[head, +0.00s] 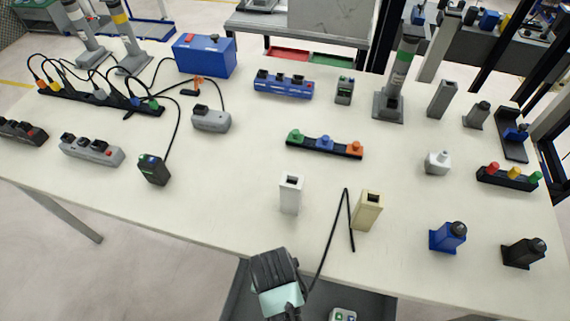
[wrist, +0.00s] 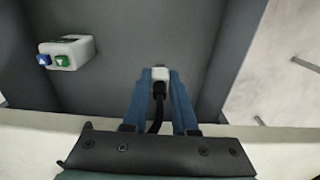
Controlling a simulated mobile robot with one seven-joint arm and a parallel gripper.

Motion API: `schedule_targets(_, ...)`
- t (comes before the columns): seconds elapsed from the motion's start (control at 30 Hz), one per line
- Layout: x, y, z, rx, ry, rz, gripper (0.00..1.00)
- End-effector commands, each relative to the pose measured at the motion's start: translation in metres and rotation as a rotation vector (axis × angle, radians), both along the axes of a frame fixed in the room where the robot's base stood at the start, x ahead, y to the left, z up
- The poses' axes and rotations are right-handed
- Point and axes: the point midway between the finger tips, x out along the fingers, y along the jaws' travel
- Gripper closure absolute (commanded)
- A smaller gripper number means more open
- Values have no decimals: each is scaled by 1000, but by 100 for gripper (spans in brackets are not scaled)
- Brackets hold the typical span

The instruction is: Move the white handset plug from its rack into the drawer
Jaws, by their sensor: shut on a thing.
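My gripper (wrist: 160,82) is shut on the white handset plug (wrist: 160,73), seen between its blue fingers in the wrist view. A black cord runs from the plug back between the fingers. The dark grey drawer (wrist: 112,45) lies open under the plug; I cannot tell whether the plug touches its floor. In the head view my gripper (head: 275,280) is at the table's front edge, over the drawer (head: 372,305), and its fingertips and the plug are hidden. A white handset with blue and green buttons (wrist: 68,52) lies in the drawer, partly visible in the head view (head: 343,314).
A black cord (head: 333,228) crosses the table's front edge. A white upright holder (head: 290,195) and a cream one (head: 367,212) stand near that edge. A blue block (head: 447,238) and a black one (head: 523,252) stand at right. Power strips and cables fill the left.

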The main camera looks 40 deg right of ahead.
Motion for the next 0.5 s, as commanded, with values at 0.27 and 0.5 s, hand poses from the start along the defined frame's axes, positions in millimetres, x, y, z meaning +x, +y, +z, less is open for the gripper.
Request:
schedule_targets(0.27, 0, 1, -46, 0, 1, 3, 100)
schedule_targets(0.5, 0, 1, -76, 0, 3, 4, 100)
